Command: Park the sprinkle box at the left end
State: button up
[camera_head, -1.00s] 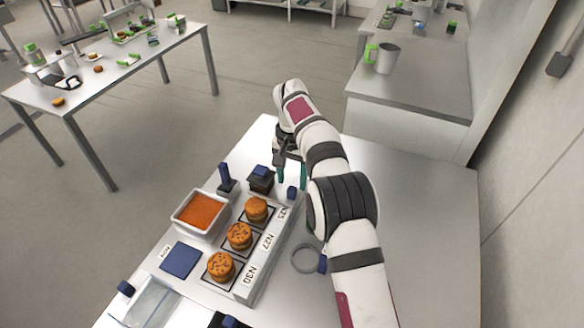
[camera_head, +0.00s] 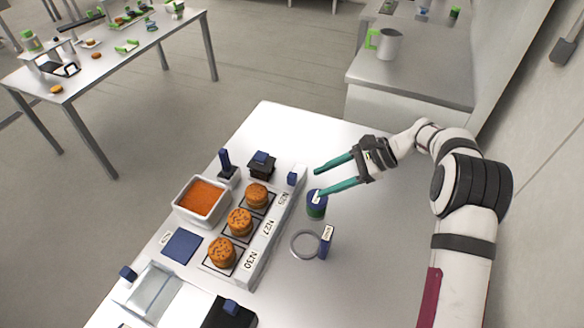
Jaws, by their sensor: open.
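A white square box (camera_head: 178,205) filled with orange grains stands left of the row of rounds; it looks like the sprinkle box, though I see no readable label on it. A dark blue square pad (camera_head: 182,246) lies in front of it, with a small tag at its edge. My gripper (camera_head: 319,182) is open and empty, its teal fingers pointing left. It is well to the right of the box, with one fingertip over or beside the top of a blue and green cylinder (camera_head: 316,210); I cannot tell whether they touch.
Three orange-brown rounds (camera_head: 240,222) sit on a labelled white rack (camera_head: 262,250). A dark blue-topped block (camera_head: 262,166) and a blue-handled stamp (camera_head: 226,165) stand behind. A grey ring (camera_head: 305,245) with a tag lies right. A clear case (camera_head: 152,290) is at the front. The table's back right is clear.

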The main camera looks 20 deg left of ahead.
aim_at(296, 177)
jog(key=w+d+m+t+y, duration=0.25)
jog(key=d+m+t, duration=0.2)
jog(key=m, duration=0.25)
jog(key=shift+g+y, duration=0.25)
jog(key=shift+y, duration=0.3)
jog(key=x, duration=1.5)
jog(key=shift+s+a+f, duration=0.1)
jog(key=shift+s, duration=0.05)
grip_shut()
